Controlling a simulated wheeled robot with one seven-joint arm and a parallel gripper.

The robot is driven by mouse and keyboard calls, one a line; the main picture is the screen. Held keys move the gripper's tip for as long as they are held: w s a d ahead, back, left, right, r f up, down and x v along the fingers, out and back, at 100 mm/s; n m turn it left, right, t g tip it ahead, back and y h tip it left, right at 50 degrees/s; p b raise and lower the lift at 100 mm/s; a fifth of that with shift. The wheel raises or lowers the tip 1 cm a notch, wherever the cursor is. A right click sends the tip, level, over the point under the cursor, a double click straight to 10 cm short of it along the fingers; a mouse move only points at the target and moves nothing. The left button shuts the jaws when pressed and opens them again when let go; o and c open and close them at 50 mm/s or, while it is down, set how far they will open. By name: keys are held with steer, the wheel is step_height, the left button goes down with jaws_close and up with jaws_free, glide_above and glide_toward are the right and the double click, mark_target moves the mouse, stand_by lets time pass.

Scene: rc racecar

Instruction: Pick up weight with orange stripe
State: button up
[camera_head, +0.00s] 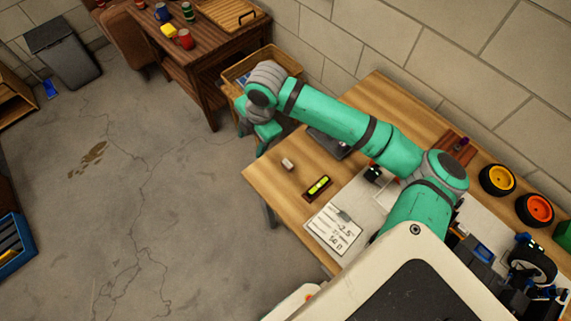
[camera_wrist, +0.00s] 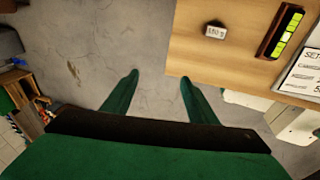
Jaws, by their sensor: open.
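A small pale weight (camera_head: 288,164) stands on the wooden table near its left end. It also shows in the wrist view (camera_wrist: 214,31), with a white label that seems to read 150 g. I cannot make out an orange stripe on it. My gripper (camera_wrist: 157,76) is open and empty in the wrist view, its two green fingers apart. The right finger appears close to the table corner, with floor seen between the fingers. The weight lies ahead and to the right of the fingers, apart from them. In the head view my gripper (camera_head: 262,137) is beyond the table's left edge.
Wheels (camera_head: 497,180) and car parts are at the right. A brick wall runs behind the table (camera_head: 262,172).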

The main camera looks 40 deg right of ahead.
steer(key=s+d+g+h, duration=0.2)
steer(key=s+d, duration=0.5)
steer(key=d, duration=0.1)
glide_above(287, 163)
step_height(287, 163, down, 5)
steer(key=shift+s+d+f, duration=0.1)
steer(key=shift+s+f, duration=0.05)
steer(key=shift+f, duration=3)
steer(key=c, duration=1.2)
